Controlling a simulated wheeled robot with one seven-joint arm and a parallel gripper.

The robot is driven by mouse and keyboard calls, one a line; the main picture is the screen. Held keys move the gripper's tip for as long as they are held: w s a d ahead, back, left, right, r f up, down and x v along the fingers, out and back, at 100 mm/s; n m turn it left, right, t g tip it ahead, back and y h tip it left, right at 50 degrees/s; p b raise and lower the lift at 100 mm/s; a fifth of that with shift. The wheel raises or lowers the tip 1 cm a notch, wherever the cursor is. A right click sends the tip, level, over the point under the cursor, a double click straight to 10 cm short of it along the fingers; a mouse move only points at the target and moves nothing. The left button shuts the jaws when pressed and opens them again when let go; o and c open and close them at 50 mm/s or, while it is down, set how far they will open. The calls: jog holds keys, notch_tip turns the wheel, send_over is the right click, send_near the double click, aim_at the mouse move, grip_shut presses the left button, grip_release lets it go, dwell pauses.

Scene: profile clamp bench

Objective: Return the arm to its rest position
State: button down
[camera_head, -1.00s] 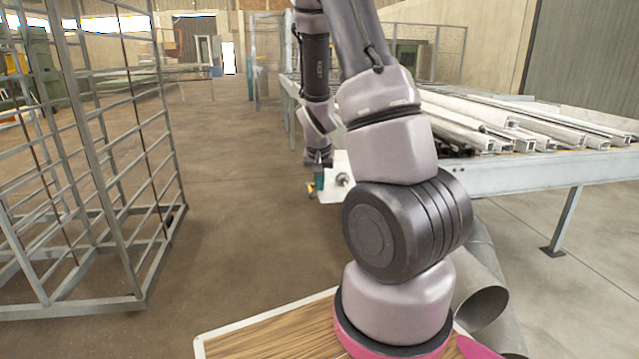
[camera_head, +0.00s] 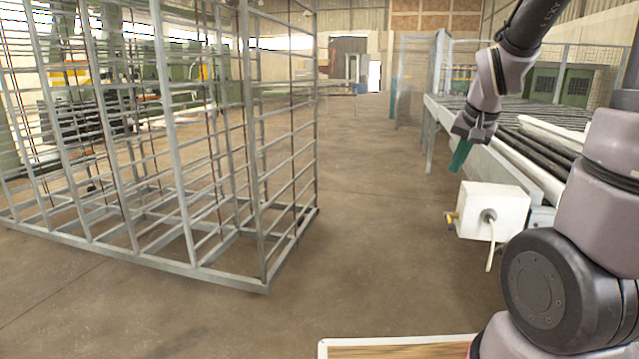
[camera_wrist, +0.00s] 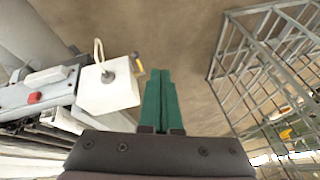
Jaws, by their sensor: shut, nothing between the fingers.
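My gripper (camera_head: 461,156) shows in the head view at the upper right, with green fingers pointing down beside the bench. In the wrist view the green fingers (camera_wrist: 160,98) lie together, shut, with nothing between them. They hang over the bare floor. A white box (camera_head: 493,210) with a round fitting, a pale cable and a yellow part sits at the bench's near end, below and right of the fingers and apart from them in the head view. The box also shows left of the fingers in the wrist view (camera_wrist: 108,92).
A metal cage rack (camera_head: 262,150) stands on the left. The bench (camera_head: 515,160) carries several long profiles (camera_head: 560,145) on the right. A wooden board with a pale edge (camera_head: 400,348) is at the bottom. The floor (camera_head: 370,200) between rack and bench is clear.

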jog(key=s+a+r+n+t+y, duration=0.1)
jog(key=s+a+r, duration=0.2)
jog(key=s+r, duration=0.3)
jog(key=s+a+r+n, duration=0.1)
jog(key=s+a+r, duration=0.3)
jog(key=s, duration=0.6)
notch_tip(320, 180, up, 2)
jog(key=shift+a+r+t+y, duration=0.2)
jog(key=shift+a+t+y, duration=0.05)
jog(key=shift+t+y, duration=0.15)
